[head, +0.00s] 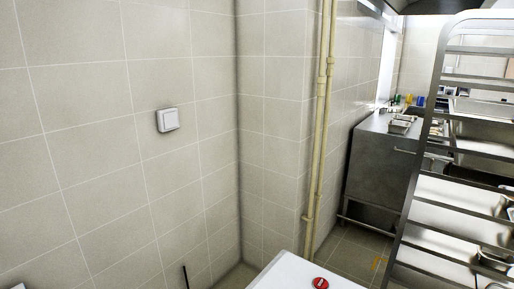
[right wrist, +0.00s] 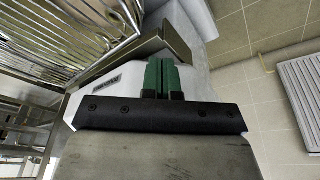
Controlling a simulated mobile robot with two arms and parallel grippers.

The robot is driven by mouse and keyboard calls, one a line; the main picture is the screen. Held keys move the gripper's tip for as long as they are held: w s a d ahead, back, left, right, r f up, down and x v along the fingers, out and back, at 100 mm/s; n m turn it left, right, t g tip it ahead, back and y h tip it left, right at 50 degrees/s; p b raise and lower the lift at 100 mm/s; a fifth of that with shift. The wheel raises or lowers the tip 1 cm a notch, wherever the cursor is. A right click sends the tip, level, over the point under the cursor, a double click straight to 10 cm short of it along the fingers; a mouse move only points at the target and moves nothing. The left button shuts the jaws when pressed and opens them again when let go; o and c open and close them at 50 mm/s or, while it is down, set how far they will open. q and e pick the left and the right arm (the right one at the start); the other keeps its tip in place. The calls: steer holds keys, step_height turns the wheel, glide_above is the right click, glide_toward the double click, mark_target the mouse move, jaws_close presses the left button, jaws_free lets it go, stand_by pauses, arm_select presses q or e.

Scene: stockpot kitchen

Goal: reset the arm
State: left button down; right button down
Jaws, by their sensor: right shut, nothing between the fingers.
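My right gripper (right wrist: 161,64) shows in the right wrist view. Its two green fingers are side by side and shut, with nothing between them. Neither gripper can be made out in the head view, and my left gripper is in neither view.
The head view shows a tiled wall with a white switch (head: 168,120) and yellow pipes (head: 320,120). A steel counter (head: 378,160) stands behind, and a tall metal rack (head: 425,165) fills the right. A white ribbed panel (right wrist: 302,95) shows in the right wrist view.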

step_height(320, 180, down, 12)
steer(key=s, duration=0.2)
steer(key=s+d+f+g+p, duration=0.1)
steer(key=s+d+f+g, duration=0.1)
steer(key=s+f, duration=1.4)
steer(key=shift+s+d+f+p, duration=0.2)
steer(key=shift+s+d+p, duration=0.25)
steer(key=shift+d, duration=0.15)
